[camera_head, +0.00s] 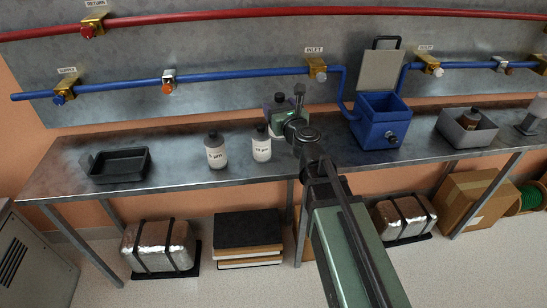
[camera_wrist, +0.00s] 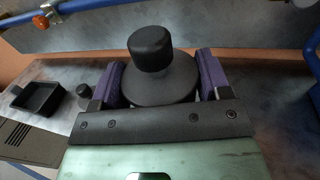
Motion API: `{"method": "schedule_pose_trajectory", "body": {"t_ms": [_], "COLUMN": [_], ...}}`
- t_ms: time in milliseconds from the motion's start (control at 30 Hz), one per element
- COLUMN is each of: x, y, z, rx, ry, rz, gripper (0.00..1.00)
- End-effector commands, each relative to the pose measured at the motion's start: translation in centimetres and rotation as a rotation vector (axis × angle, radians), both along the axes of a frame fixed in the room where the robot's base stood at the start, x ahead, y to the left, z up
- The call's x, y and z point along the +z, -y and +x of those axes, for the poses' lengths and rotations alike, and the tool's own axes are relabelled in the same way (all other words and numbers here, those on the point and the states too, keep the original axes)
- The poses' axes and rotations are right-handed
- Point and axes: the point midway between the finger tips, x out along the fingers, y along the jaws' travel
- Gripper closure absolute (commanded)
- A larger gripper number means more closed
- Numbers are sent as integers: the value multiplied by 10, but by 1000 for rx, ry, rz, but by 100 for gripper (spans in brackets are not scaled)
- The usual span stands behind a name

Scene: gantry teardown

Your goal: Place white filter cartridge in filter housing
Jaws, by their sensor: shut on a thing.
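My gripper (camera_head: 279,106) is over the back of the bench, left of the filter housing. In the wrist view its purple fingers (camera_wrist: 161,80) are shut on a dark grey bottle with a black cap (camera_wrist: 150,48). The blue filter housing (camera_head: 371,133) stands on the bench to the right, its pale lid (camera_head: 380,72) raised and its inside looking dark blue. I cannot make out a white filter cartridge for certain. A pale grey cylinder-like thing (camera_head: 533,115) at the far right edge is partly cut off.
A black tray (camera_head: 119,179) lies at the bench's left. Blue pipes (camera_head: 220,76) run along the wall behind.

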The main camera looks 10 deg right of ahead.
Motion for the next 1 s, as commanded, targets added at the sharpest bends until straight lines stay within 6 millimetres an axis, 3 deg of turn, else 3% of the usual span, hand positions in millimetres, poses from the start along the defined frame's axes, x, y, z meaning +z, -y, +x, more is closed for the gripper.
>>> {"method": "schedule_pose_trajectory", "body": {"t_ms": [33, 233, 467, 700, 1000], "x": [-36, -92, -96, -140, -137], "y": [0, 0, 0, 0, 0], "z": [0, 0, 0, 0, 0], "rx": [0, 0, 0, 0, 0], "ry": [0, 0, 0, 0, 0], "rz": [0, 0, 0, 0, 0], "gripper": [55, 55, 55, 55, 55]}}
